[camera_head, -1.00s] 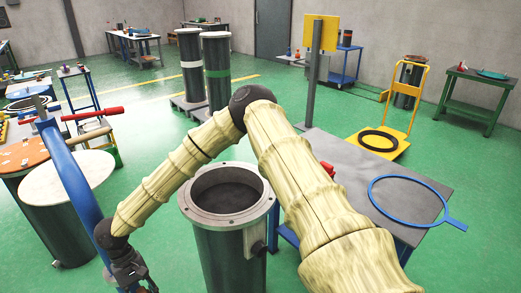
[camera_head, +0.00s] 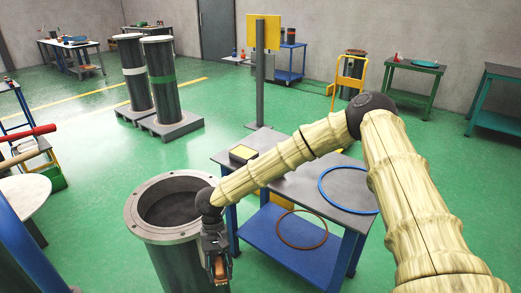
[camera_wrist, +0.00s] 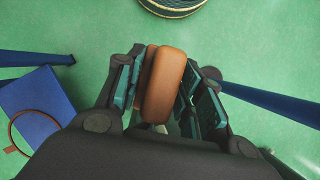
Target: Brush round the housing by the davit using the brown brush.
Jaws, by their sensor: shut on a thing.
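My gripper (camera_head: 217,268) points down at the front right of an open flanged housing (camera_head: 130,212), outside its wall. It is shut on a brown, rounded block, which looks like the brown brush (camera_head: 220,266). In the wrist view the brush (camera_wrist: 165,84) sits between both fingers (camera_wrist: 160,95); its bristles are not visible. The housing stands upright with a pale bolted flange and a dark inside. A blue post (camera_head: 38,262), likely the davit, stands at the lower left, with a white-topped cylinder (camera_head: 25,193) near it.
A grey-topped table (camera_head: 290,187) with a blue lower shelf (camera_head: 280,237) stands close on the right. It carries a blue ring (camera_head: 347,190); a brown ring (camera_head: 302,228) lies on the shelf. Two tall cylinders (camera_head: 134,70) (camera_head: 163,80) stand behind. The green floor between is clear.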

